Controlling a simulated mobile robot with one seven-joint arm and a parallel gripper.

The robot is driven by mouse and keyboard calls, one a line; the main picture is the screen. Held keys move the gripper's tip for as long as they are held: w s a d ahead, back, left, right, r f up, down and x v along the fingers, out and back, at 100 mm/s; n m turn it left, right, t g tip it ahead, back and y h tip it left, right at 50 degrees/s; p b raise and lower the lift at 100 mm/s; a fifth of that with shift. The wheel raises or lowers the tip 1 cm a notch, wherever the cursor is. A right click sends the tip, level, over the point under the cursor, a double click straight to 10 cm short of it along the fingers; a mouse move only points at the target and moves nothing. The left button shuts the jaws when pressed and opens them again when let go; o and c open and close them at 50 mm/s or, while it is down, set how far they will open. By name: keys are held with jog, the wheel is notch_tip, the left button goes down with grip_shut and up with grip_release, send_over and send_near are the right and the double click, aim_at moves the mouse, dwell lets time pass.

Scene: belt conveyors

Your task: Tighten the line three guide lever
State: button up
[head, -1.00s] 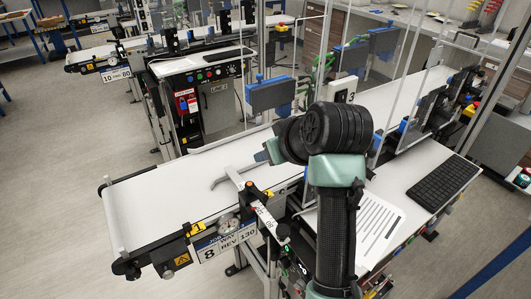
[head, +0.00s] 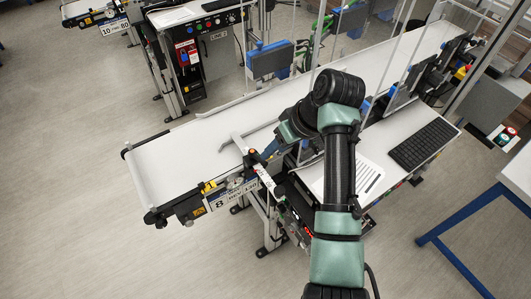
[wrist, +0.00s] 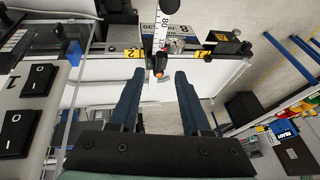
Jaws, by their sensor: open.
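A black lever with an orange tip (wrist: 157,70) sits at the end of a white scale strip (wrist: 163,25) in the wrist view. In the head view, a small dark lever with orange (head: 252,154) is on the guide bar at the front edge of the white belt (head: 190,160). My gripper (wrist: 156,76) is open, its two blue fingers apart, with the lever's tip showing between the fingertips. I cannot tell whether either finger touches it. In the head view my gripper (head: 276,148) is beside the guide bar, partly hidden by my wrist. I see no readable line-three label.
A number plate (head: 232,197) and a round gauge hang on the belt's front edge. A keyboard (head: 424,145) and a paper sheet (head: 355,175) lie on the right-hand shelf. A switch box (wrist: 27,100) stands at left in the wrist view. Open floor lies at front left.

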aim_at(259, 160)
jog(key=p+x, duration=0.1)
jog(key=x, duration=0.6)
jog(key=shift+w, duration=0.1)
jog(key=shift+r, duration=0.1)
grip_shut()
